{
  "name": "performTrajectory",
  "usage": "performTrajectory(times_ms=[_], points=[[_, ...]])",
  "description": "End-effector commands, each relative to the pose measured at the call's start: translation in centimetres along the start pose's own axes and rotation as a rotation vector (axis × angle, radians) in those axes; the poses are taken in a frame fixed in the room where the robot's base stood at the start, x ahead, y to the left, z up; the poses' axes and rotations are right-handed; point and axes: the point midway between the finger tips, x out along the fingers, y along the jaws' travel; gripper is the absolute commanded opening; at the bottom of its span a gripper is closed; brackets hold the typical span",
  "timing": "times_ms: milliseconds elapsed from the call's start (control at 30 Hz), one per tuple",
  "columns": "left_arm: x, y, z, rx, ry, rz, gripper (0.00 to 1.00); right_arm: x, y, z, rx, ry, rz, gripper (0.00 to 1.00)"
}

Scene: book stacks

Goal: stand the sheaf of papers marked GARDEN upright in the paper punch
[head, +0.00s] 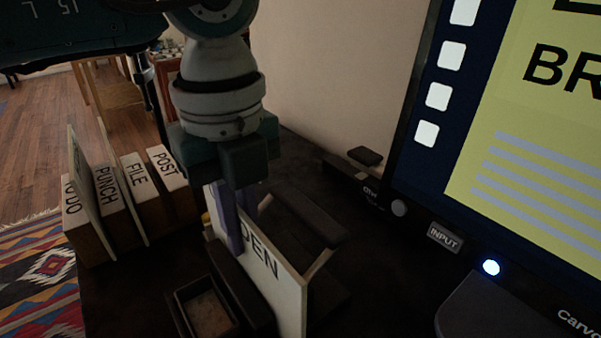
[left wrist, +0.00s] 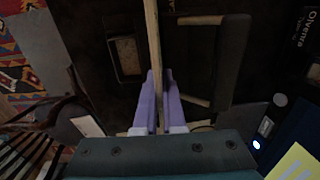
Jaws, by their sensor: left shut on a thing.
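The GARDEN sheaf (head: 284,285) is a thin, pale board-like bundle with "DEN" showing; the rest of the word is hidden behind my gripper. It stands on edge, roughly upright. In the left wrist view the sheaf (left wrist: 153,40) runs edge-on between the fingertips (left wrist: 157,85). What looks like the paper punch is a dark frame with a bar (head: 311,217) and light side arms, right of the sheaf; the bar also shows in the left wrist view (left wrist: 232,62). Whether the sheaf's bottom is seated is hidden.
A small dark tray (head: 203,306) lies left of the sheaf. A sorter with blocks marked PUNCH (head: 113,201), FILE (head: 140,180) and POST (head: 169,172) stands at the left, with thin boards in it. A large monitor (head: 520,130) fills the right.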

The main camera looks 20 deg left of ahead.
Motion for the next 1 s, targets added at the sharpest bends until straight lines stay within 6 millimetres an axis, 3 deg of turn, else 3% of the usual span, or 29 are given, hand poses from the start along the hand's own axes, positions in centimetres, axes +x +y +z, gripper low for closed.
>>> performTrajectory(times_ms=[333, 400, 667, 1000], points=[[-0.06, -0.02, 0.01, 0.0, 0.0, -0.001, 0.0, -0.03, -0.09, -0.01, 0.003, 0.0, -0.003, 0.52], [-0.05, -0.02, 0.0, 0.0, 0.0, -0.001, 0.14, -0.04, -0.14, -0.02, 0.004, 0.0, -0.004, 0.52], [-0.05, -0.01, -0.01, 0.0, 0.0, 0.0, 0.42, -0.03, -0.24, -0.04, 0.008, 0.001, -0.007, 0.52], [-0.83, -0.07, 0.03, -0.001, -0.001, -0.003, 0.42, -0.16, -0.25, -0.07, 0.008, 0.0, -0.007, 0.52]])
